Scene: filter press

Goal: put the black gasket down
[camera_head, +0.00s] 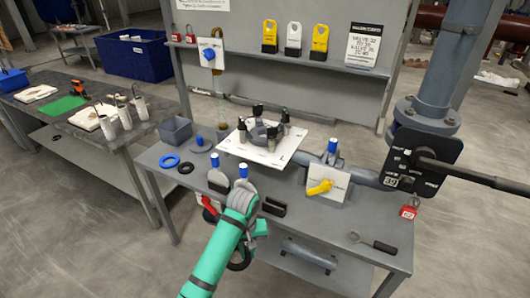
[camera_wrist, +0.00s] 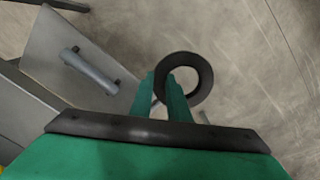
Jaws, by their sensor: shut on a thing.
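The black gasket (camera_wrist: 205,75) is a dark ring held at the tips of my gripper (camera_wrist: 168,85) in the wrist view. The two green fingers are shut on its left rim. Concrete floor shows through and around the ring. In the head view my green arm reaches up from the bottom to the front edge of the bench. Part of the gasket (camera_head: 240,262) shows as a dark curve beside the wrist, below the bench top's front edge. The rest of the gasket and the fingertips are hidden there by my arm.
The grey bench (camera_head: 345,232) holds a white plate (camera_head: 262,150) with black clamps, a blue ring (camera_head: 169,161), a smaller black ring (camera_head: 186,168), a grey bin (camera_head: 175,129), a yellow-handled valve (camera_head: 320,187) and a wrench (camera_head: 372,242). The bench top's front right is mostly clear.

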